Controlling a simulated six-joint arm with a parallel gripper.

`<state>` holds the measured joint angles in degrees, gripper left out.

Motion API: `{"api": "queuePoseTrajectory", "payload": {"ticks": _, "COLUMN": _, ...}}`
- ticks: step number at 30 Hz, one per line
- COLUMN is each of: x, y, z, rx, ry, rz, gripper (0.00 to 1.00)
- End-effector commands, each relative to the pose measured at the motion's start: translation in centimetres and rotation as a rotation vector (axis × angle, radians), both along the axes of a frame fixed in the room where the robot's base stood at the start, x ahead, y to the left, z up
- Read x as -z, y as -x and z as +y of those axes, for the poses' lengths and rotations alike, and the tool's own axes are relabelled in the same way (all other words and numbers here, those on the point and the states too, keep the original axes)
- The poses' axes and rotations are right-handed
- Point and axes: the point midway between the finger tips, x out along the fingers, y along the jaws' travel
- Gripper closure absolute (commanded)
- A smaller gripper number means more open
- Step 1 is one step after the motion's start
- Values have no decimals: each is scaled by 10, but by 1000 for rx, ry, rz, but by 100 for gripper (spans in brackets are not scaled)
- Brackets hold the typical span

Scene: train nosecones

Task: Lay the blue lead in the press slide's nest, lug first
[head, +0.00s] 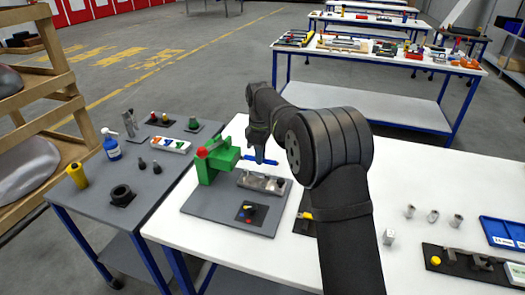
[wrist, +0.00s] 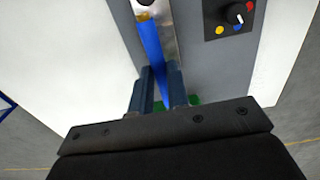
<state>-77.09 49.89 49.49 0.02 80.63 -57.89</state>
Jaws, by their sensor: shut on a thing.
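My gripper (head: 261,156) is shut on the blue lead (head: 270,161), above the press plate and to the right of the green press (head: 208,165). In the wrist view the lead (wrist: 151,45) runs from between the fingers (wrist: 161,82) up the picture, and its brass-coloured lug (wrist: 143,16) is at the far end. The metal press slide (wrist: 166,25) lies beside and partly behind the lead there; the lug overlaps its left edge in the picture. In the head view the slide (head: 260,182) sits below the gripper. I cannot tell whether the lug touches it.
A control box with a black knob (wrist: 235,14) sits right of the slide. The grey base plate (head: 215,212) lies on a white table (head: 180,240). A grey side table at left holds a blue bottle (head: 112,148), a yellow cup (head: 77,176) and a rack of coloured leads (head: 170,145).

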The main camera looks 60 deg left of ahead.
Motion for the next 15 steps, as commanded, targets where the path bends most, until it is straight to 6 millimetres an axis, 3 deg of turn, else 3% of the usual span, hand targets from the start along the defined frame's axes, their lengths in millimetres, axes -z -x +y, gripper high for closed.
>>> {"api": "queuePoseTrajectory", "payload": {"ticks": 15, "x": 42, "y": 0, "z": 0, "rx": 0, "ry": 1, "rz": 0, "gripper": 100}}
